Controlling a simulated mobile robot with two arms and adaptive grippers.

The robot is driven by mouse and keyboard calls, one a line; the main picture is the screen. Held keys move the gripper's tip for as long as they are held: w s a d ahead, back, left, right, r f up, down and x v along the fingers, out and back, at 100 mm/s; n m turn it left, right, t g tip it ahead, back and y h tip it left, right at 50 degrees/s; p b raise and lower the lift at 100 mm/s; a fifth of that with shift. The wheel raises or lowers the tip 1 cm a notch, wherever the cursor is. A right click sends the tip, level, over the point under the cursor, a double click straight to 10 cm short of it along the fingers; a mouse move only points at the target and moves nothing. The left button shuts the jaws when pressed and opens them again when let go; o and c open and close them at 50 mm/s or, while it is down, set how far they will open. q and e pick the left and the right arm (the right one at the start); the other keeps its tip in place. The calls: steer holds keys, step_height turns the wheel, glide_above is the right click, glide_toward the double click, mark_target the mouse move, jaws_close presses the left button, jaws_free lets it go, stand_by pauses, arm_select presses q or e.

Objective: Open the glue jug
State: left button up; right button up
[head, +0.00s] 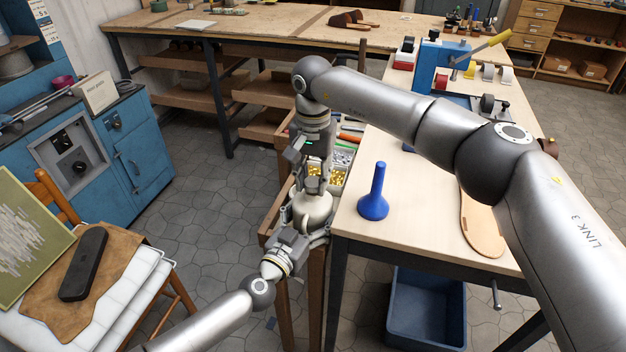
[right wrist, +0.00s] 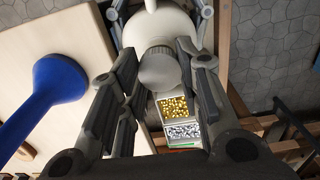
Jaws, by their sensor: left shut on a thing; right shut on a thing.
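My left gripper (head: 302,232) comes from the lower left and is shut on the jug's body. Its fingers show either side of the jug in the right wrist view.
A blue funnel (head: 374,192) stands on the workbench (head: 410,235) close right of the jug. Trays of gold and silver fittings (right wrist: 174,108) lie just behind it. A blue bin (head: 425,305) is under the bench. A chair (head: 100,300) stands at the lower left.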

mark_target(312, 181)
arm_select(q)
steer(key=shift+f, duration=0.1)
arm_select(e)
steer(key=shift+r, duration=0.1)
steer(key=shift+r, duration=2)
arm_select(q)
steer(key=o, duration=1.9)
arm_select(e)
steer(key=shift+f, duration=0.1)
arm_select(q)
steer(key=shift+o, duration=0.2)
